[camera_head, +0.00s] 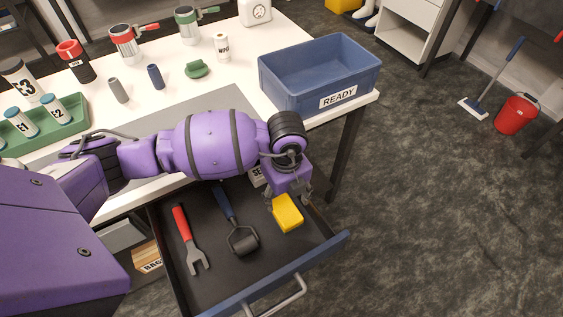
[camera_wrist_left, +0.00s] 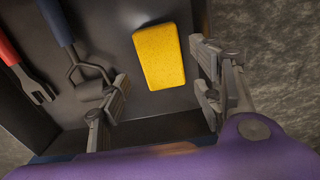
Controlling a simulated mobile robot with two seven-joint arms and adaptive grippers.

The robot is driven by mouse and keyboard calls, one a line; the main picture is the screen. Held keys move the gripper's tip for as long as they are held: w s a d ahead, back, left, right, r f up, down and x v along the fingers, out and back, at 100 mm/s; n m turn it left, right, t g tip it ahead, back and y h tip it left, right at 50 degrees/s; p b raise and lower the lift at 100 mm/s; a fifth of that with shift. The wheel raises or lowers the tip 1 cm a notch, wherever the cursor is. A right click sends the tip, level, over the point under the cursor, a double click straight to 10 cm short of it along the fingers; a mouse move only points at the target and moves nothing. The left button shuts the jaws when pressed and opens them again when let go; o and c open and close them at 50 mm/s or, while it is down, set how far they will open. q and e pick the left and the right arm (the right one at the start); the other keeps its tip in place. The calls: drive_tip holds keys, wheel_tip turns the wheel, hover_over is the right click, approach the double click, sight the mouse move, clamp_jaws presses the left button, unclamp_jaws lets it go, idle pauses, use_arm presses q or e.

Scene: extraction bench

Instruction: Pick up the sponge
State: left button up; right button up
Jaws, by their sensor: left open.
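The yellow sponge (camera_head: 287,213) lies in the right part of the open drawer (camera_head: 215,275). My left gripper (camera_head: 288,200) is over the drawer at the sponge, its purple wrist just behind it in the head view. In the left wrist view the sponge (camera_wrist_left: 159,56) shows whole, beyond and between the two fingers of the open gripper (camera_wrist_left: 160,95). Nothing is between the fingertips. I cannot tell the exact height of the fingers above the sponge. My right gripper is not in view.
A blue-handled roller (camera_head: 240,232) and a red-handled wrench (camera_head: 187,238) lie left of the sponge in the drawer. The drawer's right wall is close to the sponge. A blue READY bin (camera_head: 290,98) stands on the white bench (camera_head: 225,70) above.

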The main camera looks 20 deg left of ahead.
sight(286, 209)
use_arm(q)
drive_tip(key=shift+s+d+f, duration=0.35)
drive_tip(key=shift+s, duration=0.25)
drive_tip(key=shift+w+f, duration=0.15)
drive_tip(key=shift+f, duration=0.5)
drive_tip(key=f, duration=0.4)
drive_tip(key=shift+w+a+f, duration=0.1)
drive_tip(key=shift+w+f, duration=0.15)
drive_tip(key=shift+w, duration=0.1)
drive_tip(key=shift+f+b, duration=0.3)
drive_tip(key=shift+f, duration=0.15)
drive_tip(key=c, duration=0.8)
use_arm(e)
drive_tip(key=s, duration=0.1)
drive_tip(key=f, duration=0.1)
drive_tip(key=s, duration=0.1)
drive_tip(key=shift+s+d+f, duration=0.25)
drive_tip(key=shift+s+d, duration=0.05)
